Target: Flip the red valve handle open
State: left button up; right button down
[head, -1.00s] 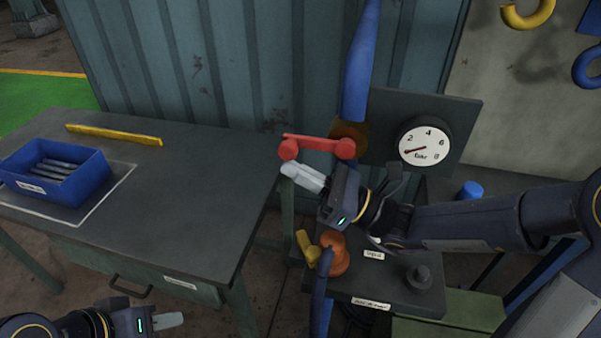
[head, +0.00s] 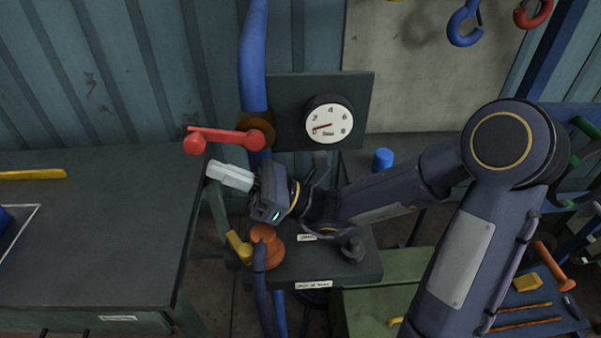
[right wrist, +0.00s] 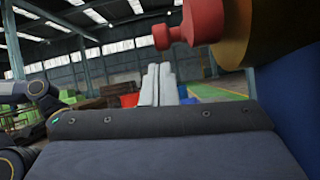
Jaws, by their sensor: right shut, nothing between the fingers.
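The red valve handle (head: 228,137) sticks out to the left from a brown fitting (head: 258,128) on the blue pipe (head: 254,60). Its free end carries a round red knob (head: 194,143). My right gripper (head: 211,170) is just below the handle, its pale fingers shut and empty, pointing left. A small gap shows between the fingertips and the knob. In the right wrist view, the shut fingers (right wrist: 159,84) stand upright, with the red handle (right wrist: 195,24) above and to the right. My left gripper is out of view.
A round pressure gauge (head: 329,123) is on a dark panel right of the valve. An orange fitting (head: 264,240) with a yellow lever (head: 239,247) stands below my right gripper. A dark workbench (head: 90,240) fills the left. Corrugated wall stands behind.

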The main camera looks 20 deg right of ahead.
jog(key=s+d, duration=0.4)
jog(key=d, duration=0.8)
jog(key=shift+s+d+f, duration=0.3)
jog(key=shift+f, duration=0.15)
